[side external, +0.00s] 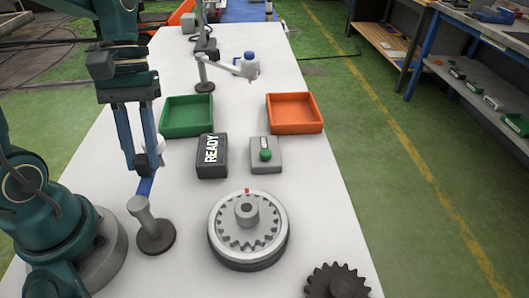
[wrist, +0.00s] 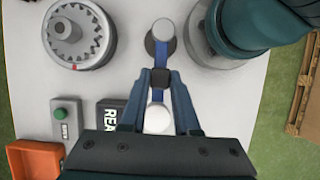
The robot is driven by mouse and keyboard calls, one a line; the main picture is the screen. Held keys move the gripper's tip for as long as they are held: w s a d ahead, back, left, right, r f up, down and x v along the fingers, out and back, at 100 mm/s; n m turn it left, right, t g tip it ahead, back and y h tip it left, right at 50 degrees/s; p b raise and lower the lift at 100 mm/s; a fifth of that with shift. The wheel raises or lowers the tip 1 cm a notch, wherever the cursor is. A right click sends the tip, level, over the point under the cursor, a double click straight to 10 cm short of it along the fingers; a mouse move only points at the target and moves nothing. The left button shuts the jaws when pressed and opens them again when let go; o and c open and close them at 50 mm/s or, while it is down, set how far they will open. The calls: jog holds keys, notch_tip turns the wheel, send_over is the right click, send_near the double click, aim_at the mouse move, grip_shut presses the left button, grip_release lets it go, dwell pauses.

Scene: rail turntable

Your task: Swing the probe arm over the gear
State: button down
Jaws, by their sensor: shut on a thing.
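The probe arm is a blue bar (side external: 147,187) on a grey post (side external: 155,238) left of the turntable. In the wrist view the bar (wrist: 159,62) runs from the post to a white round head (wrist: 158,119). The bar points towards the far end of the table, clear of the gear. My gripper (side external: 143,165) is shut on a dark block on the bar; it also shows in the wrist view (wrist: 160,79). The fingers partly hide the head in the side view. The silver gear (side external: 230,222) lies on the round turntable (side external: 248,258), with a red mark at its far edge.
A black READY block (side external: 211,157) and a grey box with a green button (side external: 265,155) stand behind the turntable. Green (side external: 188,116) and orange (side external: 295,113) trays and a second stand (side external: 206,75) are farther back. A dark gear (side external: 337,282) lies front right.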

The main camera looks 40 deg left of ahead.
jog(key=shift+w+d, duration=0.1)
jog(key=shift+w, duration=0.05)
jog(key=d+m+y, duration=0.6)
jog(key=d+m, duration=0.3)
jog(key=m, duration=0.9)
jog(key=shift+d, duration=0.3)
jog(key=shift+s, duration=0.2)
jog(key=c, duration=0.6)
grip_release()
jog(key=shift+y, duration=0.3)
jog(key=shift+c, duration=0.2)
jog(key=shift+v, duration=2.55)
